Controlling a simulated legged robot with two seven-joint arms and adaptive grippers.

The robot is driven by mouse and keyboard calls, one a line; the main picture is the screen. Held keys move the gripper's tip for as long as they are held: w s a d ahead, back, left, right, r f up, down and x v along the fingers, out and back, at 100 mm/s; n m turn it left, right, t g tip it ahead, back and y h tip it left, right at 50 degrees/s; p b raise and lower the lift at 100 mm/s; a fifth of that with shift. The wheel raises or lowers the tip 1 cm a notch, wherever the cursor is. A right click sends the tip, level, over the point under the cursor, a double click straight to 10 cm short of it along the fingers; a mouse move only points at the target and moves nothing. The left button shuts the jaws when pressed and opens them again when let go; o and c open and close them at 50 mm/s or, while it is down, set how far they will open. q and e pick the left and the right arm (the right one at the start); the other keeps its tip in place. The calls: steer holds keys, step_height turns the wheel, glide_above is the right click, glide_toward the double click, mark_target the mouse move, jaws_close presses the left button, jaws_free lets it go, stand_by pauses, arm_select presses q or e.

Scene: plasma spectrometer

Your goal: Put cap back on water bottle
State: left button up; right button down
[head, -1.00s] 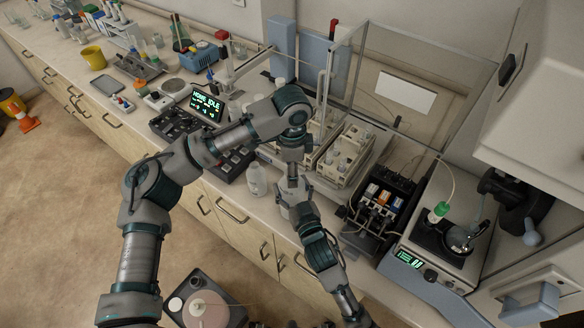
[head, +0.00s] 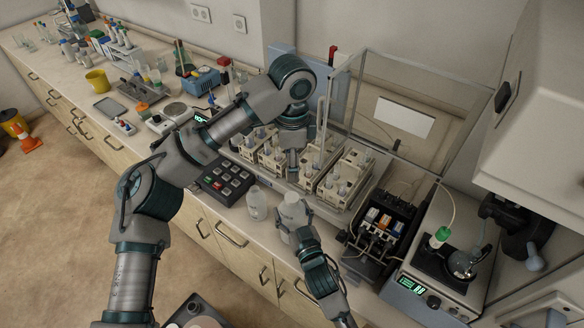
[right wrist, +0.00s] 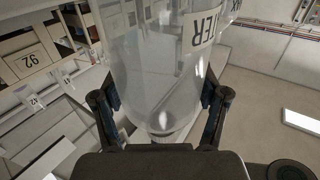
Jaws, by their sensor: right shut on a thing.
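A pale, translucent bottle (head: 292,210) stands near the front edge of the bench, with my right gripper (head: 299,226) at its near side. In the right wrist view the clear water bottle (right wrist: 155,65) fills the space between the fingers of my right gripper (right wrist: 160,112), which is shut on it; its label letters appear upside down. My left arm reaches over the bench from the left, and its gripper end (head: 292,162) points down behind this bottle, in front of the racks. Its fingers are too small and hidden to read. I cannot make out a loose cap.
A second translucent bottle (head: 257,204) stands just left of the held one. A keypad (head: 226,181) lies left of it. Vial racks (head: 336,178) stand behind, and a black device with coloured parts (head: 378,222) stands to the right. A hotplate (head: 436,270) is farther right.

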jaws_free()
steer(key=v, duration=1.2)
steer(key=shift+d, duration=0.1)
stand_by(0.4)
